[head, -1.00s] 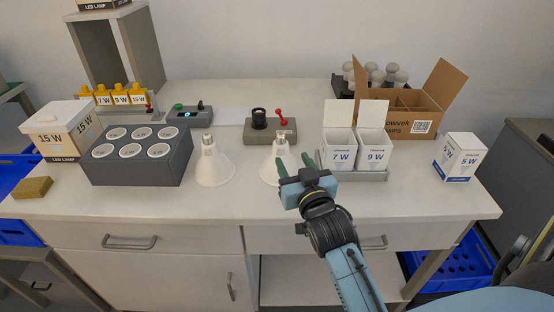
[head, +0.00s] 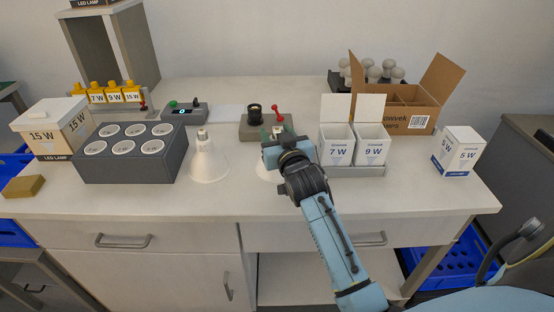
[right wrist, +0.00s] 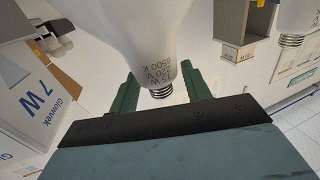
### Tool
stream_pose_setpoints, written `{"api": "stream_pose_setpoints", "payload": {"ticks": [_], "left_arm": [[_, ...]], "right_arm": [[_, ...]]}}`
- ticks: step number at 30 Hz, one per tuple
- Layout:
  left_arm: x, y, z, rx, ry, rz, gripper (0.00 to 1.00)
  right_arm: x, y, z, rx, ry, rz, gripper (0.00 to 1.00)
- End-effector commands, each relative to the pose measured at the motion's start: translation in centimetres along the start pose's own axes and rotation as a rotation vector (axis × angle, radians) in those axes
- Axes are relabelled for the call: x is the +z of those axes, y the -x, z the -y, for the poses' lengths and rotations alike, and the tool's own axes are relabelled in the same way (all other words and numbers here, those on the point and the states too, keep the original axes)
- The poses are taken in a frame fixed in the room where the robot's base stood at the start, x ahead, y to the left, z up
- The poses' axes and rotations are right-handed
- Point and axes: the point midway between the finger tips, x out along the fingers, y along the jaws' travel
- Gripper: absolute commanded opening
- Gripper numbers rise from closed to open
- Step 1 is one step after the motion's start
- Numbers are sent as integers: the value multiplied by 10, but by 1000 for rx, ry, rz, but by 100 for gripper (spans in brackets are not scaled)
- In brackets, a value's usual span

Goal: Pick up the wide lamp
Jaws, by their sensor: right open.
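Two white cone-shaped lamps stand cap up on the table. The left lamp (head: 208,162) is in full view in the head view. The right lamp (head: 263,170) is mostly hidden behind my right gripper (head: 277,133). In the right wrist view the near lamp (right wrist: 150,35) has its threaded metal cap and printed neck between the two green fingers (right wrist: 158,72). The fingers are apart, one on each side, and I cannot tell whether they touch it. The other lamp (right wrist: 300,15) shows at the upper right there. My left gripper is out of view.
The 7 W box (head: 337,148) and 9 W box (head: 371,148) stand close right of my gripper. A tester with a red lever (head: 266,126) is just behind it. A grey block with several sockets (head: 130,165) stands left.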

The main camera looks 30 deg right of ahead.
Motion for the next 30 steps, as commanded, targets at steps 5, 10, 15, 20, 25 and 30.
{"api": "stream_pose_setpoints", "payload": {"ticks": [5, 10, 15, 20, 25, 30], "left_arm": [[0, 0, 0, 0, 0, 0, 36], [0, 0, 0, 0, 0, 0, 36], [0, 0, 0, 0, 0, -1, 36], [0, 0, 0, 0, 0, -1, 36], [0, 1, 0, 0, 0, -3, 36], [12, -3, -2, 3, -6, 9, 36]], "right_arm": [[0, 0, 0, 0, 0, 0, 39], [0, 1, 0, 0, 0, 0, 16], [0, 1, 0, 0, 0, 0, 0], [-1, 1, 0, 0, 0, -3, 0], [-4, 1, 0, 0, 0, -3, 0], [-16, 0, 0, 0, 0, -5, 0]]}}
